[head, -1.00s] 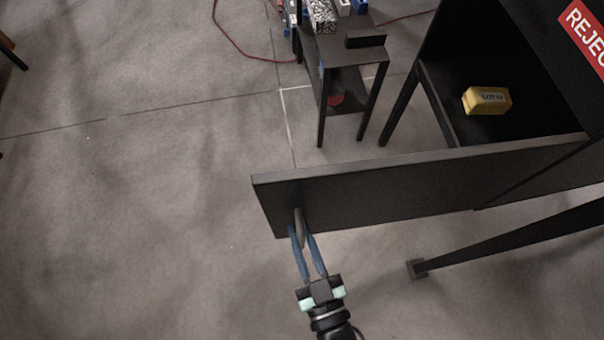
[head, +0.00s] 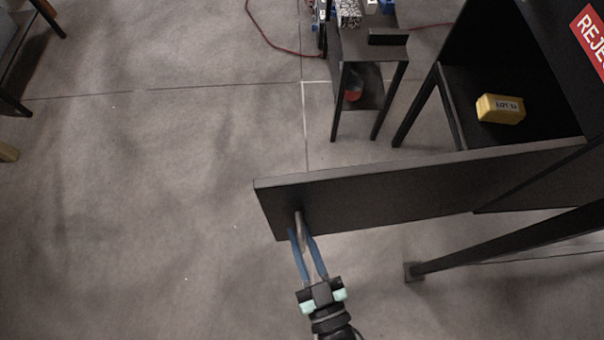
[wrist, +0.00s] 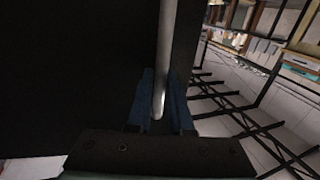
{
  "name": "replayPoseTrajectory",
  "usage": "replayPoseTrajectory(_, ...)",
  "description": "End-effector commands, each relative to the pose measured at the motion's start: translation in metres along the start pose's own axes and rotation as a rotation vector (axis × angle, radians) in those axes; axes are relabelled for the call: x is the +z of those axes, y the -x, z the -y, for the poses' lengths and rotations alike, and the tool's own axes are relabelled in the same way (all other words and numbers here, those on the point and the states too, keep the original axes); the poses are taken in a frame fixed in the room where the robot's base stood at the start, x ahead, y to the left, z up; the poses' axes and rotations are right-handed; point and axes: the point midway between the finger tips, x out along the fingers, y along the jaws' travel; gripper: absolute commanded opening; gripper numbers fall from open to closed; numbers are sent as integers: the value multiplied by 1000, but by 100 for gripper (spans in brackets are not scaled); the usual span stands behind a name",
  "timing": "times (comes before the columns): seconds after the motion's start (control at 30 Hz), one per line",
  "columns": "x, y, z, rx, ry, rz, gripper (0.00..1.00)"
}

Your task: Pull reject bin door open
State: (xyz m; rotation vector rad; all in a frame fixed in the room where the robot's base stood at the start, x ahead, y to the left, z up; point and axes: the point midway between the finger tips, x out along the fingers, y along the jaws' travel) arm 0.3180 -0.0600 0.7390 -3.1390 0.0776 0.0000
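The reject bin door (head: 370,195) is a long dark panel that stands swung open, away from the bin's opening. A light metal handle (head: 299,226) is on its near face, close to the free left end. My gripper (head: 307,250) has its two blue fingers on either side of the handle. In the wrist view the handle (wrist: 164,70) runs down between the fingers (wrist: 160,105), which look closed around it. The dark door face (wrist: 70,70) fills the left of that view. The bin (head: 456,100) has its inside exposed, with a yellow block (head: 500,109) in it.
A red REJECT sign (head: 592,38) is at the upper right. A small dark table (head: 370,52) stands behind the door. A dark leg (head: 500,245) runs below the door at right. The floor (head: 130,200) at left is clear.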

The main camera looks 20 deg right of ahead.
Motion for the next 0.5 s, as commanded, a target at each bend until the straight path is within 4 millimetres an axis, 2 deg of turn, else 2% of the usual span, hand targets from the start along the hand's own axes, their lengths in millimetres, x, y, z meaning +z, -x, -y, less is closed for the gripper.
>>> replayPoseTrajectory(0.03,0,0,0,-1,0,1,30)
replayPoseTrajectory(0.13,0,0,0,-1,0,1,47)
replayPoseTrajectory(0.5,1,5,0,1,0,2,47)
